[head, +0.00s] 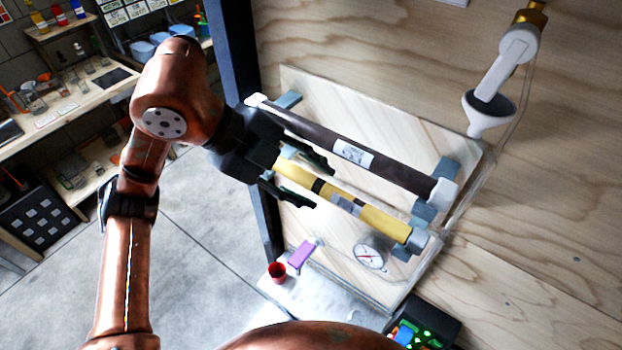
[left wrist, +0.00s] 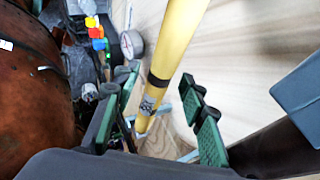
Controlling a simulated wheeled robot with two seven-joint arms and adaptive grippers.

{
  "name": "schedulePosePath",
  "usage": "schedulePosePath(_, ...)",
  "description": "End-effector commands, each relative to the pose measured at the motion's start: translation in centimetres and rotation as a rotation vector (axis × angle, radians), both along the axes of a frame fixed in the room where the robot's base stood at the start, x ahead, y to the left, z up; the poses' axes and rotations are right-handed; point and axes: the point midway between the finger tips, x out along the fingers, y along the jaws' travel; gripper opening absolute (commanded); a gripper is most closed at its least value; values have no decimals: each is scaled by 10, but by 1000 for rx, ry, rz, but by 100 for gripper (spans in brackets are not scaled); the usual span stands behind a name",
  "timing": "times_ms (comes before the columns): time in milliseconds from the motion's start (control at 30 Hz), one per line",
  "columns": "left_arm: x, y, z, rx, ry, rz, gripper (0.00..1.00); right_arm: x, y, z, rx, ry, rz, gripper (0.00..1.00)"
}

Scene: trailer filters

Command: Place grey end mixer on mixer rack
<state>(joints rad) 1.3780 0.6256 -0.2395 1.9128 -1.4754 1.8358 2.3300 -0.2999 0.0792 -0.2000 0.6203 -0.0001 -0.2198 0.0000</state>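The grey end mixer (head: 385,222) is a yellow tube with dark and grey bands and a grey cap at its lower right end. It slants across the lower part of the mixer rack (head: 330,105), a pale wooden board with grey-blue brackets. Its right end lies at a lower bracket. The left end is hidden behind my gripper. My left gripper (head: 300,177) is open, with one finger on each side of the yellow tube. In the left wrist view the tube (left wrist: 178,40) runs between the spread fingers (left wrist: 158,118), with gaps visible. My right gripper is out of view.
A dark tube with white ends (head: 400,178) lies parallel just above, close to my upper finger. A gauge (head: 371,256), purple handle (head: 301,254) and red cup (head: 277,272) are below. A white funnel (head: 488,112) hangs at upper right. Shelves stand at far left.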

Motion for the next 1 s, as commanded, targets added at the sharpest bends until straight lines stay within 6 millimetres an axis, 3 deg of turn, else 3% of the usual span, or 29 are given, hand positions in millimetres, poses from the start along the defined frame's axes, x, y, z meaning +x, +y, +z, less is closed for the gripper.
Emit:
schedulePosePath(267, -2, 9, 12, 0, -2, 2, 38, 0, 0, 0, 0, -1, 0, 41)
schedulePosePath(733, -16, 65, 81, 0, -2, 4, 38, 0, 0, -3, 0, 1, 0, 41)
schedulePosePath(1000, -19, 75, 93, 0, 1, 1, 38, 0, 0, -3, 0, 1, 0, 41)
